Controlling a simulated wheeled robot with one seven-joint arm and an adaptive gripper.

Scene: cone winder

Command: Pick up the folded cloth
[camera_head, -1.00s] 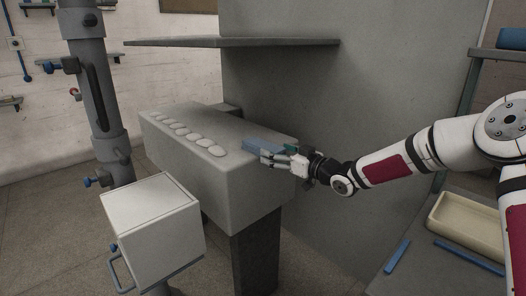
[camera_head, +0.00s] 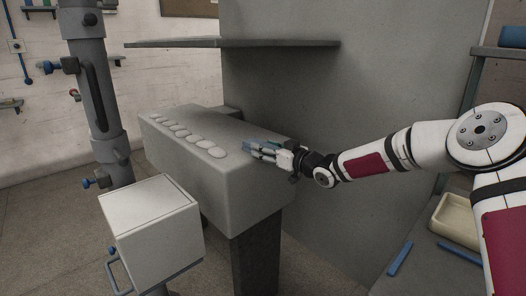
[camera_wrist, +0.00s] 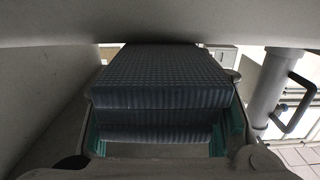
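The folded cloth (camera_head: 256,144) is blue and lies at the right end of the grey block's top, partly hidden by my gripper. In the wrist view the cloth (camera_wrist: 165,78) is a dark ribbed stack of layers, filling most of the space between my fingers. My gripper (camera_head: 260,150) is at the cloth, reaching in from the right. Its green-padded fingers (camera_wrist: 165,140) stand wide apart on either side of the cloth. Whether the pads touch it is hard to tell.
The grey block (camera_head: 215,185) carries a row of several pale flat discs (camera_head: 190,137) left of the cloth. A grey shelf (camera_head: 235,43) overhangs behind and a tall panel (camera_head: 380,100) stands close. A white box (camera_head: 150,218) is in front; a cream tray (camera_head: 456,220) is at right.

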